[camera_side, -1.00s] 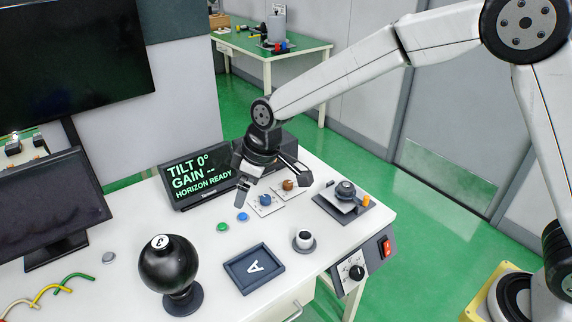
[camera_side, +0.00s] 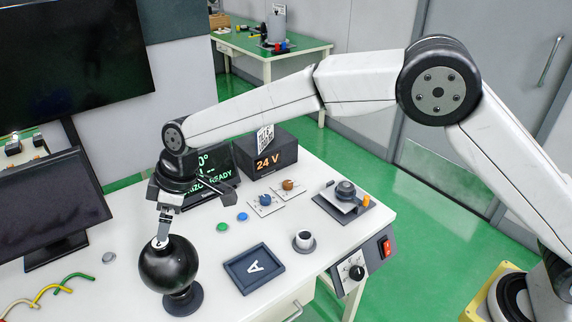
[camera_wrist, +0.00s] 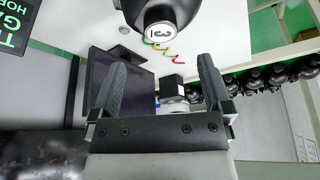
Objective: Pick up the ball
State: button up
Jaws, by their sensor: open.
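The ball (camera_side: 163,270) is glossy black with a white numbered spot. It sits on a dark round-footed stand (camera_side: 184,301) at the front left of the white table. In the wrist view the ball (camera_wrist: 160,14) is cut off by the top edge, beyond the fingertips, with its white spot showing. My gripper (camera_side: 197,220) is open and empty, above and to the right of the ball in the side view. One finger overlaps the ball's top there; I cannot tell whether it touches. In the wrist view both fingers (camera_wrist: 160,72) are spread wide with nothing held between them.
A 24 V box (camera_side: 270,160) and a display are behind. A monitor (camera_side: 45,200) and coloured cables (camera_side: 50,290) are left.

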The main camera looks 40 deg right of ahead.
aim_at(171, 268)
jog(key=shift+x, duration=0.8)
jog(key=shift+x, duration=2.6)
jog(key=shift+s, duration=0.1)
grip_shut()
jog(key=shift+r, duration=0.1)
